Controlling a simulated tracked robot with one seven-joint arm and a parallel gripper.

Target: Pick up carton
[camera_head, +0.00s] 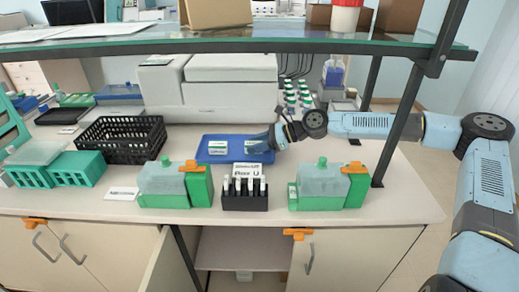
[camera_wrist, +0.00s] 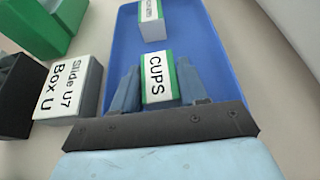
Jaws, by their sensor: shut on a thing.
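A small green-and-white carton labelled "CUPS" (camera_wrist: 157,80) is between the two fingers of my gripper (camera_wrist: 158,70) in the wrist view. The fingers are shut on its sides. The carton is over the blue tray (camera_wrist: 208,30); I cannot tell whether it touches the tray. A second, similar carton (camera_wrist: 152,20) lies farther along the tray, apart from my gripper. In the head view, my gripper (camera_head: 264,141) reaches in from the right over the blue tray (camera_head: 205,158). The held carton (camera_head: 250,147) is partly hidden there, and the other carton (camera_head: 218,148) is to its left.
A box labelled "Slide U7 Box U" (camera_wrist: 68,92) stands beside the tray. A black slide rack (camera_head: 245,201) and green containers (camera_head: 165,190), (camera_head: 320,190) line the front. A black basket (camera_head: 120,140) is left. A glass shelf (camera_head: 230,45) crosses above the bench.

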